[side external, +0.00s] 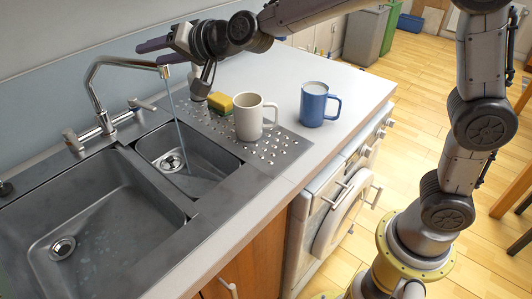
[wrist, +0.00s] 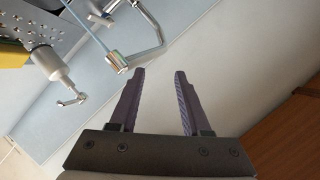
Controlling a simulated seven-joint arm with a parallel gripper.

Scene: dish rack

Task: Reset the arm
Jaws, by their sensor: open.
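My gripper (side external: 152,52) is raised at the back of the counter, near the faucet's spout in the side view. In the wrist view my gripper (wrist: 160,72) has its two dark purple fingers spread with nothing between them. My arm arches over from the right side. A white mug (side external: 249,118) and a blue mug (side external: 314,106) stand upright on the counter, apart from my gripper.
The chrome faucet (side external: 95,85) runs water into the small basin (side external: 180,165), beside a larger basin (side external: 80,215). It also shows in the wrist view (wrist: 118,62). A yellow-green sponge (side external: 220,102) and a soap dispenser (side external: 200,86) stand behind the white mug. The counter's back right is clear.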

